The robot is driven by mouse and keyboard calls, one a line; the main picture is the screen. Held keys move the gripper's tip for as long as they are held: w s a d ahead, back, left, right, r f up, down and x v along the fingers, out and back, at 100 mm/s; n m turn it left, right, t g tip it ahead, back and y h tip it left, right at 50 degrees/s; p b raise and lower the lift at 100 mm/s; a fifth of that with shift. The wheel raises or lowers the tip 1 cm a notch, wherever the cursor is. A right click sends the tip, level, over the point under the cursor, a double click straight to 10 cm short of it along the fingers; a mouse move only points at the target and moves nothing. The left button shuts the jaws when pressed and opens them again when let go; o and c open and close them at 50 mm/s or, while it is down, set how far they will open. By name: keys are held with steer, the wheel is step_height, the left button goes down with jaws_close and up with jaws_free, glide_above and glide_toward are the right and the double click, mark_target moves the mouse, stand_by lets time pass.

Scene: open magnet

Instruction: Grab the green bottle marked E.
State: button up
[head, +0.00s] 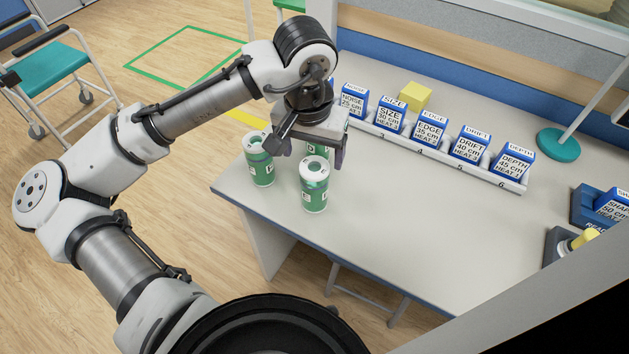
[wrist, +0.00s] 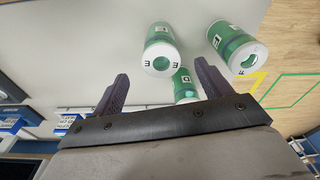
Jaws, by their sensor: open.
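A green bottle with a white lid (head: 314,188) stands upright at the table's near left edge. It shows in the wrist view (wrist: 161,52), where its label and lid letter look like E. A second green bottle (head: 260,162) stands to its left; in the wrist view it is at the right (wrist: 234,45), its label unclear, perhaps F. A third green bottle (wrist: 183,86) is partly hidden behind my gripper in the head view; its letter is unclear. My gripper (head: 311,150) is open and empty above the bottles. In the wrist view, the E bottle is beyond the fingertips, apart from them.
A white rack (head: 450,156) with several blue labelled boxes runs along the table's back. A yellow block (head: 415,96) sits behind it. A teal stand base (head: 558,145) and blue holders (head: 592,206) are at the right. The tabletop's middle (head: 420,220) is clear.

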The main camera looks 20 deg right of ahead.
mark_target(315, 175)
steer(key=f, duration=0.3)
steer(key=w+f, duration=0.1)
steer(key=f, duration=0.2)
steer(key=d+f+p, duration=0.1)
steer(key=f, duration=0.2)
steer(key=shift+w+f, duration=0.15)
steer(key=shift+f, duration=0.1)
steer(key=c, duration=1.3)
steer(key=shift+r, duration=0.1)
